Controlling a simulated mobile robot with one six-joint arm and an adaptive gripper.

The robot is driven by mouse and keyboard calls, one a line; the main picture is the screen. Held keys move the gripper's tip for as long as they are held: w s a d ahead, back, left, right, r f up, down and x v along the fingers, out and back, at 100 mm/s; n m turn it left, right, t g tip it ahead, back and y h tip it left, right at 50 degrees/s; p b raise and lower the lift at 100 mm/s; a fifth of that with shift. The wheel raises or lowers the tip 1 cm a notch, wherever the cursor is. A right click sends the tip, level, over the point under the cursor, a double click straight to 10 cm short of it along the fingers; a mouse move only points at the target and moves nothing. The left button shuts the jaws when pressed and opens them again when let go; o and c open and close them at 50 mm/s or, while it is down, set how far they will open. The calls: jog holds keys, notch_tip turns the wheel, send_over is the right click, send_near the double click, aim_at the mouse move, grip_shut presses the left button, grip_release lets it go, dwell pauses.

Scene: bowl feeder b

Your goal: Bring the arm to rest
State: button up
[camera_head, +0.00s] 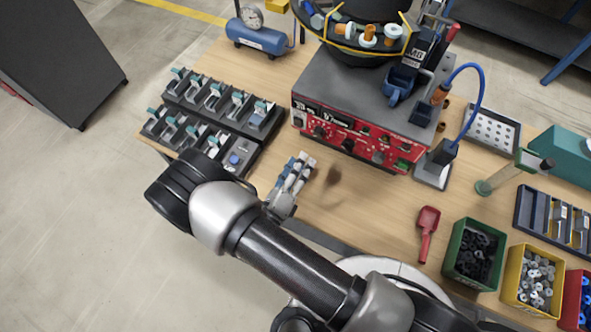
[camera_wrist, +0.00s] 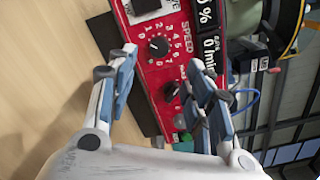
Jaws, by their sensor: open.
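My gripper (camera_head: 293,178) is above the wooden table, in front of the left end of the red control panel (camera_head: 350,135). In the wrist view my gripper (camera_wrist: 165,80) shows its two blue-padded fingers spread apart with nothing between them. The red panel with its dials (camera_wrist: 160,50) lies beyond the fingers in that view. My arm reaches in from the bottom right of the head view, bends at the left and comes back over the table's front edge.
Left of my gripper are two black racks (camera_head: 205,130) of small parts. A red scoop (camera_head: 428,230), a green bin (camera_head: 473,253) and a yellow bin (camera_head: 532,280) are at the right. The bowl feeder (camera_head: 365,60) stands behind the panel. Bare wood (camera_head: 370,205) lies right of my gripper.

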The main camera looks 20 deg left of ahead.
jog(key=shift+s, duration=1)
jog(key=shift+r, duration=0.1)
jog(key=w+d+r+m+g+h, duration=0.3)
jog(key=d+r+m+g+h, duration=0.15)
jog(key=d+r+m, duration=0.3)
jog(key=w+d+r+m+g+h, duration=0.3)
jog(key=d+r+m+g+h, duration=0.1)
jog(key=d+r+m+h, duration=0.35)
jog(key=s+d+r+m+g+y, duration=0.3)
jog(key=s+d+r+m+g, duration=0.2)
jog(key=d+r+m+g, duration=0.6)
jog(key=s+d+r+m+t+y, duration=0.1)
jog(key=s+r+m+t+y, duration=0.2)
jog(key=m, duration=0.7)
jog(key=s+d+r+m+t+y, duration=0.1)
jog(key=s+r+m+t+y, duration=0.2)
jog(key=s+m+y, duration=0.3)
jog(key=r+m+y, duration=0.1)
jog(key=m, duration=0.4)
jog(key=shift+s, duration=0.15)
